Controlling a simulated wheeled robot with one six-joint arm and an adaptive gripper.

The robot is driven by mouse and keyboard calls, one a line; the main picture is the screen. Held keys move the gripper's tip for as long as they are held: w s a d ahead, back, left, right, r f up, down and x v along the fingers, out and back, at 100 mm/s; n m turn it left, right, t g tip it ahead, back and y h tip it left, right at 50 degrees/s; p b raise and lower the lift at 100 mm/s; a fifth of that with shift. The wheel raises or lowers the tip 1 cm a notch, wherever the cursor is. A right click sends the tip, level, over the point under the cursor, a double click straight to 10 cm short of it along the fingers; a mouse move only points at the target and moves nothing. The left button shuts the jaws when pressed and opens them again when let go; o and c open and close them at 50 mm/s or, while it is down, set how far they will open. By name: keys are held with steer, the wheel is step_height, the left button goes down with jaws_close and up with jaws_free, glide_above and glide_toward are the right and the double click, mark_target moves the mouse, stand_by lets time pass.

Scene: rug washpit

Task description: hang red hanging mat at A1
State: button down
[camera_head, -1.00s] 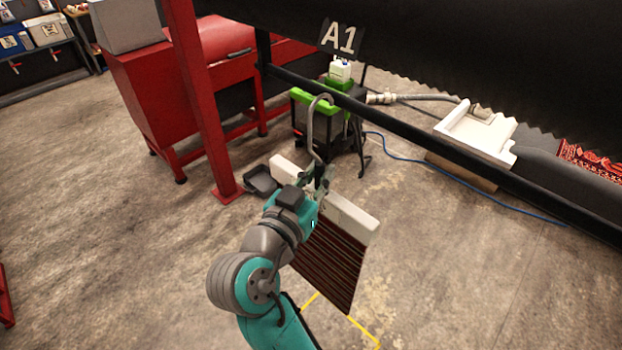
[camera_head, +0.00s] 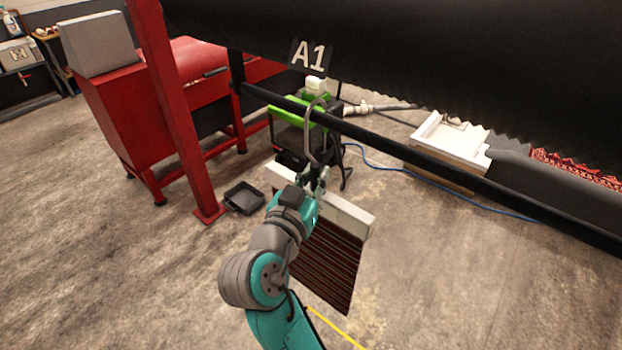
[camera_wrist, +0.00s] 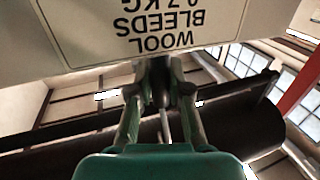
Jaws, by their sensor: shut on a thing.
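The red hanging mat (camera_head: 330,262) is a dark red striped piece hanging below a white bar (camera_head: 346,216), with a grey hook (camera_head: 309,132) rising above the bar. My gripper (camera_head: 318,182) is shut at the middle of this hanger, near the foot of the hook, and holds it above the floor. In the wrist view the white label bar (camera_wrist: 140,25) reads "WOOL BLEEDS" upside down, and my gripper (camera_wrist: 160,85) closes just below it. The A1 sign (camera_head: 309,56) is on the dark rack above a black rail (camera_head: 370,140). The hook overlaps the rail in the picture; contact cannot be told.
A red post (camera_head: 176,110) and red machine (camera_head: 110,95) stand at left. A green-black machine (camera_head: 290,135) is behind the hook. A black tray (camera_head: 244,198) lies on the floor. A white basin (camera_head: 450,140) and blue hose (camera_head: 400,172) are at right.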

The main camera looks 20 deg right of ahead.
steer(key=shift+w+d+r, duration=0.1)
steer(key=shift+w+d, duration=0.6)
steer(key=shift+d, duration=0.3)
steer(key=shift+w+d, duration=0.7)
steer(key=shift+d, duration=0.25)
steer(key=shift+f, duration=2.1)
steer(key=c, duration=1)
jaws_free()
steer(key=shift+f, duration=0.1)
